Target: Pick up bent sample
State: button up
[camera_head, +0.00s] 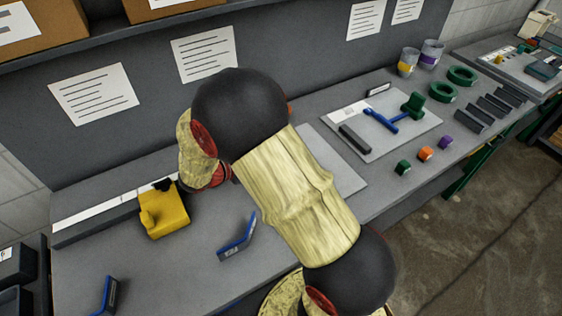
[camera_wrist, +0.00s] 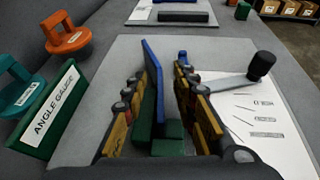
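In the wrist view, a thin blue plate (camera_wrist: 151,75), probably the bent sample, stands upright between the fingers of my gripper (camera_wrist: 163,72). The fingers are apart, with a clear gap on the plate's right. The plate is close to the left finger; I cannot tell if they touch. Its lower end is by green blocks (camera_wrist: 172,130), and its bend is not clear. In the head view my arm hides my gripper and this plate. Two other bent blue pieces lie on the bench there, one in the middle (camera_head: 237,240) and one at front left (camera_head: 105,297).
In the wrist view, a sign reading "ANGLE GAUGE" (camera_wrist: 48,112), orange (camera_wrist: 66,37) and teal (camera_wrist: 14,85) handled pieces stand left. A black-knobbed tool (camera_wrist: 258,70) and a printed sheet (camera_wrist: 262,120) are right. In the head view, a yellow device (camera_head: 165,215) stands left.

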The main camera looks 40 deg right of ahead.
jog(key=shift+d+f, duration=0.2)
jog(key=shift+d, duration=0.35)
jog(key=shift+c, duration=0.4)
grip_shut()
